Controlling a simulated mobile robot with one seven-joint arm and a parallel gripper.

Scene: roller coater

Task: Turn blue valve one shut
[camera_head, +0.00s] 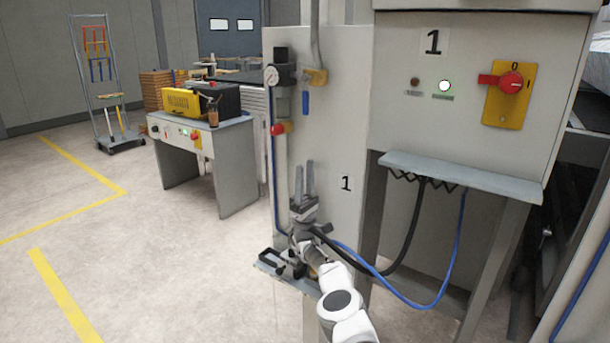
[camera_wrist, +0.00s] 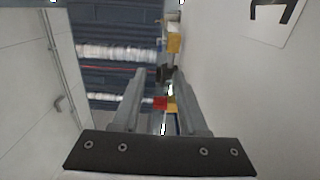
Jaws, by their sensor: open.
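My gripper (camera_head: 304,165) is open and empty, fingers pointing up, in front of the panel and below the blue handle. It is apart from the handle. In the wrist view, my two fingers (camera_wrist: 161,75) stand apart with nothing held between them. A yellow part (camera_wrist: 174,42) shows beyond the tips there; I cannot tell the blue handle clearly in that view.
A gauge (camera_head: 272,76) and a red-handled valve (camera_head: 279,129) sit on the panel's left edge. The control box (camera_head: 470,80) with a red switch (camera_head: 510,82) is at the right. Black and blue hoses hang below it.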

